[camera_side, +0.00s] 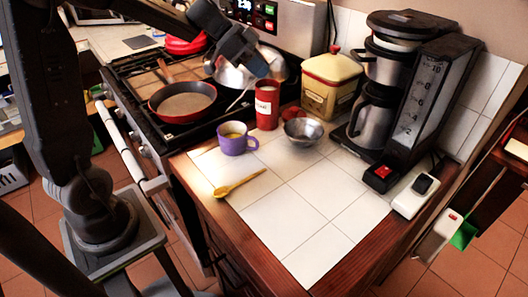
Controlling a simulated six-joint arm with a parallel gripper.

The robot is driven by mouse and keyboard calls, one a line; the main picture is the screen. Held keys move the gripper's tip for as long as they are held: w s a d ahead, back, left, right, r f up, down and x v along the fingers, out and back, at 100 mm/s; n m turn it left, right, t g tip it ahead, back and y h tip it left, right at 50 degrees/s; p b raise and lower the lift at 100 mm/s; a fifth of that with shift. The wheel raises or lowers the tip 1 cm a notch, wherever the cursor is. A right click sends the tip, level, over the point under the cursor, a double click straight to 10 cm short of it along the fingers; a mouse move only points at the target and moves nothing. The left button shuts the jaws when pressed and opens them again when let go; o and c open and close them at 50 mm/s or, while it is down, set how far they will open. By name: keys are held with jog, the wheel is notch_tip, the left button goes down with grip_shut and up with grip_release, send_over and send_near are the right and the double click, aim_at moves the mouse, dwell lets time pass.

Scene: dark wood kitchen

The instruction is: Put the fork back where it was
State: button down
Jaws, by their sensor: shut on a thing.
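My gripper (259,69) is at the upper middle of the side view, above the back right of the stove. It is shut on a thin silvery utensil (239,98), which appears to be the fork. The utensil slants down and left from the fingertips, in front of a shiny steel pan (226,74). Its tines are too small to make out, and its upper end is hidden at the jaws.
A red pan (183,101) sits on the stove. On the white tiled counter (300,200) are a purple mug (236,140), red can (267,106), metal bowl (302,132), yellow canister (331,84), wooden spoon (238,183) and coffee maker (376,115). The counter's front middle is clear.

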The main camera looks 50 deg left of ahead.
jog(key=s+d+f+m+g+y, duration=0.2)
jog(key=d+f+m+g+y, duration=0.4)
jog(key=d+f+m, duration=0.3)
jog(key=y, duration=0.1)
send_over(316, 193)
jog(key=shift+m, duration=0.3)
notch_tip(316, 193, down, 9)
jog(key=shift+s, duration=0.1)
jog(key=shift+f, duration=1.95)
jog(key=shift+f, duration=0.1)
jog(key=c, duration=1.3)
grip_release()
jog(key=shift+o, duration=0.2)
notch_tip(316, 193, up, 12)
jog(key=shift+r, duration=0.2)
